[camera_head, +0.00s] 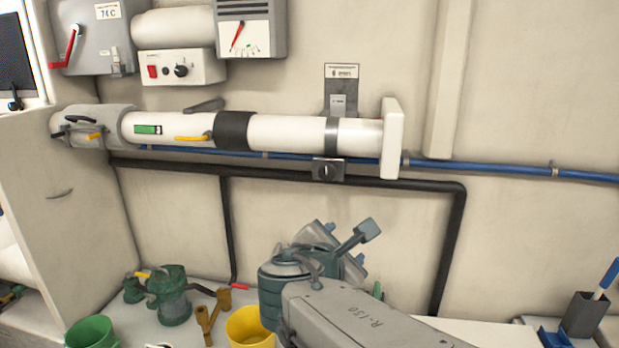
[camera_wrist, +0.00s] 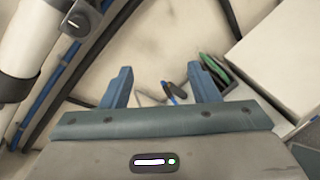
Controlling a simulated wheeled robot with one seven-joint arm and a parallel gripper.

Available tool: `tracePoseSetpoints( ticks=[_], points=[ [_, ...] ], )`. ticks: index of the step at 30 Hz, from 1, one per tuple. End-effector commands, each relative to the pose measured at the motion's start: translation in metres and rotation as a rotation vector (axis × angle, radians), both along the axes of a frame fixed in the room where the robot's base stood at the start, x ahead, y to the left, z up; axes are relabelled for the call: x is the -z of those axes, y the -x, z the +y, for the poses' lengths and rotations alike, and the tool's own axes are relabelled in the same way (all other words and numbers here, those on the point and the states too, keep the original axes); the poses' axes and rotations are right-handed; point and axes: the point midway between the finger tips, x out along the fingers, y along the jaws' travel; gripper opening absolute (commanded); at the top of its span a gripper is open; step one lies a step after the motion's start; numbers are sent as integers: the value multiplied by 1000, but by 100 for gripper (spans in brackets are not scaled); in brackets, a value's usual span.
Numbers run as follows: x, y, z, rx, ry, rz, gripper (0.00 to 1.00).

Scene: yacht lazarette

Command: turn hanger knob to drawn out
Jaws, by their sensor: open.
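A small dark square plate with a round black knob (camera_head: 327,171) sits just under the metal clamp band (camera_head: 331,136) of the long white pipe, below a grey bracket and label.
The white pipe (camera_head: 285,133) runs along the wall, with a blue line (camera_head: 480,166) and a black pipe (camera_head: 400,184) below. A yellow bucket (camera_head: 250,328), a green bucket (camera_head: 92,332) and a green pump (camera_head: 170,296) stand low left. The wall to the right is mostly clear.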

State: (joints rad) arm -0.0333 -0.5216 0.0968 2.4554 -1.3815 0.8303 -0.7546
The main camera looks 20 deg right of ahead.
Motion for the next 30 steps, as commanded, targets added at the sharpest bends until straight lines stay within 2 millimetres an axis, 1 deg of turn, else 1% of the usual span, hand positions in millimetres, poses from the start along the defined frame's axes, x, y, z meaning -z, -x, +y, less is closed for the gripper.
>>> tracePoseSetpoints(
  ticks=[1,3,6,9,12,16,20,30],
  points=[
    [-9,-7,3,-51,99,22,55],
    [-22,-16,8,-117,240,52,55],
    [-38,-26,17,-193,415,89,55],
    [-50,-34,25,-246,551,115,55],
    [-58,-38,31,-278,640,134,55],
    [-63,-42,33,-295,690,143,55],
    [-63,-52,28,-295,696,146,55],
    [-64,-98,-4,-294,693,146,55]
  ],
)
